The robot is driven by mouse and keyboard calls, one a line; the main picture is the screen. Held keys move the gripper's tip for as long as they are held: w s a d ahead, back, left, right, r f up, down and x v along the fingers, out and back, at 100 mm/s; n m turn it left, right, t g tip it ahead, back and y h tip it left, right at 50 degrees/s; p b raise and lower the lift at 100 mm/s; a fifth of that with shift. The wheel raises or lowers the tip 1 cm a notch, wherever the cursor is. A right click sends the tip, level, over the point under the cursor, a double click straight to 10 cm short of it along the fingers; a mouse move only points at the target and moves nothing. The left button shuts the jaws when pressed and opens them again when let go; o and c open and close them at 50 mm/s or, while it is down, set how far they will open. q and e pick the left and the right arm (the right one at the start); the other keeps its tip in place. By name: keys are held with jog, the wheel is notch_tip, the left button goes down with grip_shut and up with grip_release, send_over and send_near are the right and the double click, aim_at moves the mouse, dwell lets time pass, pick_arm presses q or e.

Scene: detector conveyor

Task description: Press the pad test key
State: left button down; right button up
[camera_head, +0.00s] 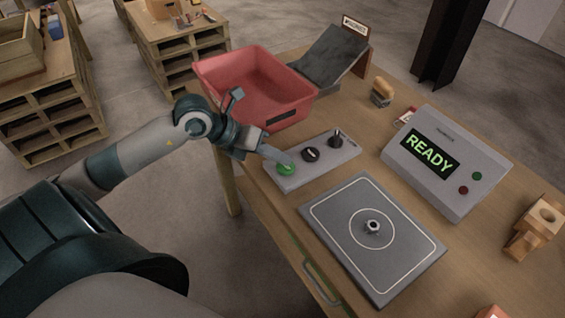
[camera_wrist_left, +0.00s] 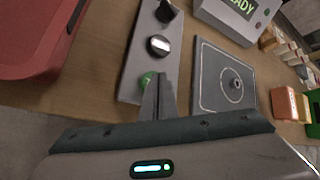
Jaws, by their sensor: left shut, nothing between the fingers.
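A grey control strip (camera_head: 325,166) on the wooden table carries a green button (camera_head: 286,169), a black knob (camera_head: 310,154) and a black lever (camera_head: 337,138). My left gripper (camera_head: 286,161) is shut and empty, its fingertips at the green button. In the left wrist view the shut fingers (camera_wrist_left: 158,82) partly cover the green button (camera_wrist_left: 147,80); I cannot tell whether they touch it. A dark grey pad (camera_head: 340,250) with a white outline lies in front of the strip, with a small round metal piece (camera_head: 373,227) at its middle. The right gripper is not in view.
A grey console (camera_head: 445,163) reading READY, with a red and a green button, stands to the right. A red bin (camera_head: 262,85) stands behind the strip. A dark sloped chute (camera_head: 329,56) is at the back. Wooden blocks (camera_head: 534,231) lie at the right edge.

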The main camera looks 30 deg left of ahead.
pick_arm(q)
jog(key=shift+w+d+f, duration=0.15)
jog(key=shift+w+d, duration=0.2)
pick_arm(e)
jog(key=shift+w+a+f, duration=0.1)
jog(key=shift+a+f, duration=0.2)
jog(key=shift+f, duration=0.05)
pick_arm(q)
jog(key=shift+p, duration=0.3)
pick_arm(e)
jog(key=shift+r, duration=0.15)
